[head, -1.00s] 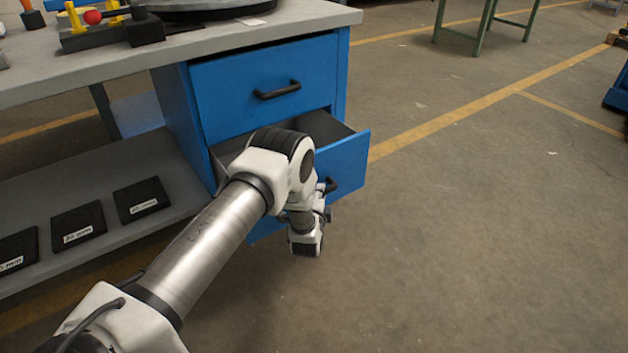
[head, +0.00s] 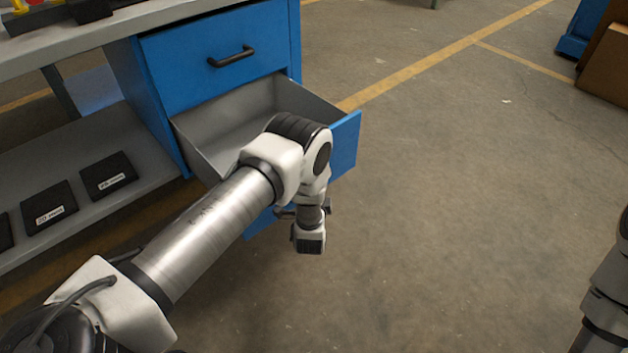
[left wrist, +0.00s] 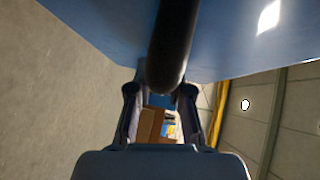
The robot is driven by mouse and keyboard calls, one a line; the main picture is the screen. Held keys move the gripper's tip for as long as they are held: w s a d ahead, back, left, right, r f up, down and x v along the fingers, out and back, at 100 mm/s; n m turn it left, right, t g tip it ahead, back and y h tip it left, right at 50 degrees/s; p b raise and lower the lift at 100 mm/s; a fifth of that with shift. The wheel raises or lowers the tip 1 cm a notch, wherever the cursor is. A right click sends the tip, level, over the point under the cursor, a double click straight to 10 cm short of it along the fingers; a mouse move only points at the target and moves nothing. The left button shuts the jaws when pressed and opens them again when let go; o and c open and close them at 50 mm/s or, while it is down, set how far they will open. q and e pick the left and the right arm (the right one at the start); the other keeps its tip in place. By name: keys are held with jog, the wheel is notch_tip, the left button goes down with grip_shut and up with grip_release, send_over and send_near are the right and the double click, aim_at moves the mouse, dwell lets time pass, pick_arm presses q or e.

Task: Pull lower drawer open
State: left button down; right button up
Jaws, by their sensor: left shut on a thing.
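The lower drawer (head: 346,143) of the blue cabinet is pulled well out, and its grey, empty-looking inside (head: 230,115) shows. My left arm crosses in front of it and hides much of its front. In the left wrist view, the drawer's black bar handle (left wrist: 175,45) runs between the two fingers of my left gripper (left wrist: 160,98), which is shut on it. The blue drawer front (left wrist: 105,35) lies behind the handle. In the head view my wrist hides most of the grip. My right gripper is out of view.
The upper drawer (head: 215,65) is shut, with its black handle (head: 232,56) free. Part of my right arm shows at the right edge. The floor (head: 450,200) right of the drawer is clear.

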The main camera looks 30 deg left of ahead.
pick_arm(q)
jog(key=c, duration=1.1)
grip_release()
jog(key=shift+o, duration=0.2)
jog(key=v, duration=1.2)
